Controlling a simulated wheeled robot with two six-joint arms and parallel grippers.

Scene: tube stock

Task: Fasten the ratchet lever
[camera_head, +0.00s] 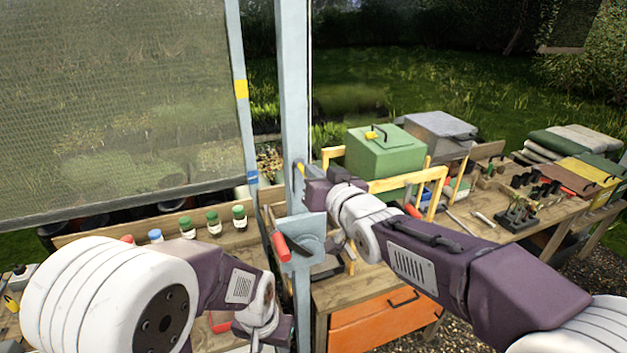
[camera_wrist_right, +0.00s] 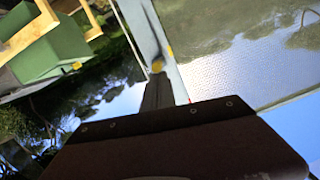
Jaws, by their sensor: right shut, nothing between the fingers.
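The ratchet lever has a red handle (camera_head: 281,246) and sits on a blue-grey plate (camera_head: 303,232) fixed to the pale blue post (camera_head: 294,80). The handle hangs tilted at the plate's left edge. My right gripper (camera_head: 303,176) is at the post above the plate, apart from the red handle. In the right wrist view its dark fingers (camera_wrist_right: 157,88) are shut and empty, their tips close to a small yellow piece (camera_wrist_right: 157,66) by the post. Whether they touch it I cannot tell. My left gripper (camera_head: 275,327) is low in front of the bench; its fingers are hidden.
A mesh screen (camera_head: 110,100) spans the left side. A green box (camera_head: 383,155) and yellow wooden frames (camera_head: 410,181) are right of the post. An orange drawer (camera_head: 375,320) is below.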

